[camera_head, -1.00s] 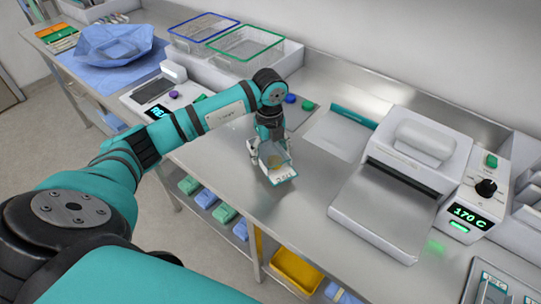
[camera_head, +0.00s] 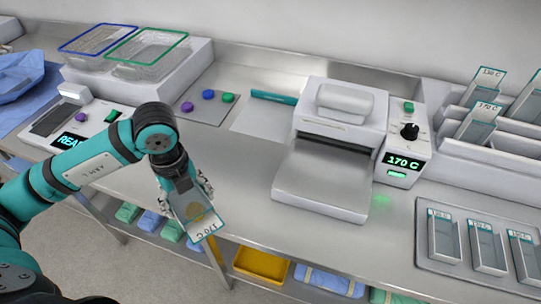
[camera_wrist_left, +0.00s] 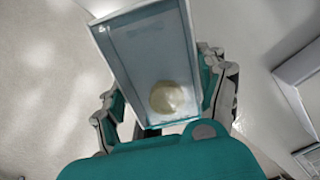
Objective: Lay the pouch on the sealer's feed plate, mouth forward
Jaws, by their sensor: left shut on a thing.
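The pouch (camera_head: 200,226) is a clear, flat packet with a white label strip reading 170 C, seen upside down, and a round yellowish item inside. My left gripper (camera_head: 189,199) is shut on it and holds it at the table's front edge, label end pointing down and toward the front. In the left wrist view the pouch (camera_wrist_left: 152,62) stretches away between the fingers, its round content near the gripper. The sealer (camera_head: 345,112) has a grey feed plate (camera_head: 327,178) in front, to the right of the pouch and apart from it. My right gripper is not in view.
The sealer's control box (camera_head: 408,140) shows 170 C. A tray (camera_head: 430,255) with several pouches lies at right, below a rack of pouches (camera_head: 480,125). A small device (camera_head: 80,120) and wire baskets (camera_head: 120,50) stand left. Bare table lies between the gripper and the feed plate.

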